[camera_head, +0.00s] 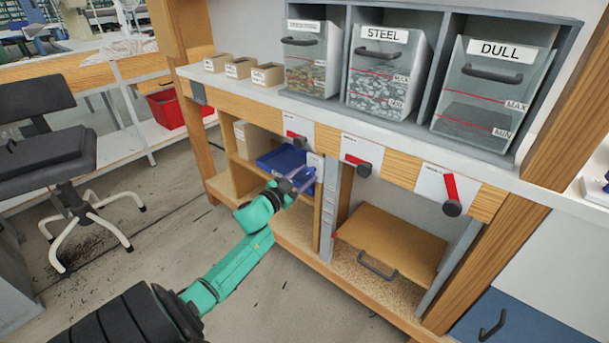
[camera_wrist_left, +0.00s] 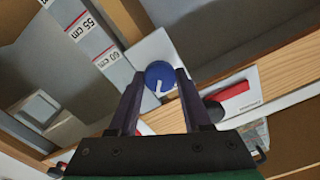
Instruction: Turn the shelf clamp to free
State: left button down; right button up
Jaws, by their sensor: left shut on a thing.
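The shelf clamp shows in the left wrist view as a round blue knob (camera_wrist_left: 159,72) with a white pointer mark, on a pale plate (camera_wrist_left: 150,48) beside a post with a centimetre scale (camera_wrist_left: 93,32). The mark sits on the lower part of the knob in that view. My left gripper (camera_wrist_left: 164,90) has its two dark fingers on either side of the knob and is shut on it. In the head view the left gripper (camera_head: 302,180) is at the post under the bench front, and it hides the knob. My right gripper is not in view.
Levers with red handles (camera_head: 451,188) line the bench front close to the gripper. A blue tray (camera_head: 275,160) lies on the shelf behind it. A brown board with a handle (camera_head: 390,245) is to the right. Bins labelled STEEL (camera_head: 388,75) and DULL (camera_head: 490,85) stand above.

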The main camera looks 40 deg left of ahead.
pick_arm(q)
jog(key=m, duration=0.5)
jog(key=shift+f+m+b, duration=0.1)
jog(key=shift+m+b, duration=0.2)
jog(key=shift+m, duration=1.1)
jog(key=shift+m+b, duration=0.5)
jog(key=shift+m, duration=0.5)
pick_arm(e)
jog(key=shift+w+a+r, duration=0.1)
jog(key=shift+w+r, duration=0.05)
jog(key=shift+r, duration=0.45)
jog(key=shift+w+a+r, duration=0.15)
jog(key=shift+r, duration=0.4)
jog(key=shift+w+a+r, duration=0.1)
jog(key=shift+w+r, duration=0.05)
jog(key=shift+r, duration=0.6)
pick_arm(q)
jog(key=shift+c, duration=1.8)
grip_release()
